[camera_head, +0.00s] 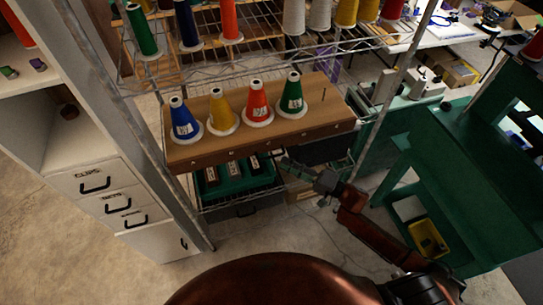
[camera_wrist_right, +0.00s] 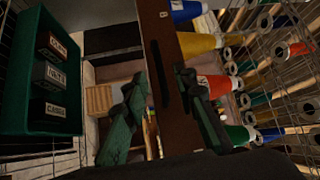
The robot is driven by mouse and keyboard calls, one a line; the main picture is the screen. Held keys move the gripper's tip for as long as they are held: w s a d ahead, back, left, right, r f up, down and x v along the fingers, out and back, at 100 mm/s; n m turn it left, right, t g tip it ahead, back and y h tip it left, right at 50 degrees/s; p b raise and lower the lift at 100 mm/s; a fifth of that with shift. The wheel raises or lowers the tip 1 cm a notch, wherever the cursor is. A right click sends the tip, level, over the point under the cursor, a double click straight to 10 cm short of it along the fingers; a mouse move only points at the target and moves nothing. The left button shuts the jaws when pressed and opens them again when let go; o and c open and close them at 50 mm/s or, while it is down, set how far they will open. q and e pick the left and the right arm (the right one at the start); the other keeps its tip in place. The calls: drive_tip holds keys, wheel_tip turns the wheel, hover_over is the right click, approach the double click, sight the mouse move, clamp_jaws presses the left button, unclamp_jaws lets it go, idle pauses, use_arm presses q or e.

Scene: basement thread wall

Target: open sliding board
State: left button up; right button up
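A brown wooden board (camera_head: 255,140) lies on the wire rack in the middle of the head view. Blue (camera_head: 184,120), yellow (camera_head: 221,112), red (camera_head: 258,103) and green (camera_head: 292,95) thread cones stand upright on it. Its darker front face (camera_wrist_right: 153,35) runs down the middle of the wrist view, with a dark slot on it. My right gripper (camera_head: 298,169) is just below and in front of this face. In the wrist view the right gripper (camera_wrist_right: 158,88) has its fingers apart, nothing held between them. I cannot tell whether a finger touches the board. My left gripper is out of view.
A green tray (camera_head: 235,178) with labelled dark boxes sits on the wire shelf below. A metal post (camera_head: 397,95) stands right of the board, with a green bench (camera_head: 425,165) beyond. A white drawer cabinet (camera_head: 100,185) stands left. Open floor lies in front.

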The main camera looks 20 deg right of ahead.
sight(271, 157)
drive_tip(key=x, duration=0.7)
drive_tip(key=shift+w+f, duration=0.1)
drive_tip(key=shift+c, duration=0.3)
clamp_jaws()
